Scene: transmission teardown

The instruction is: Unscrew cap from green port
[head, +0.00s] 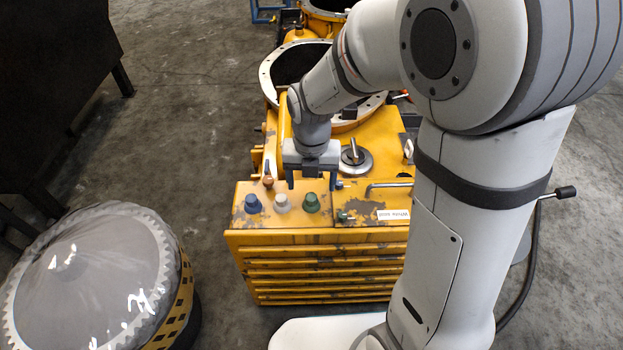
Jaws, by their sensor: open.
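A green cap (312,202) sits upright on its port on the flat front top of the yellow transmission housing (270,235). To its left stand a white cap (282,203) and a blue cap (253,203), in a row. My gripper (311,186) points down just above and behind the green cap, its fingers spread to either side. It is open and empty. It appears apart from the cap, though the exact height gap is hard to judge from this view.
A silver knob (354,157) and a metal handle (388,187) stand to the right of my gripper. A small copper-coloured fitting (268,181) is behind the blue cap. A white label (393,214) lies right of the green cap. A large wrapped drum (95,275) stands at lower left on open floor.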

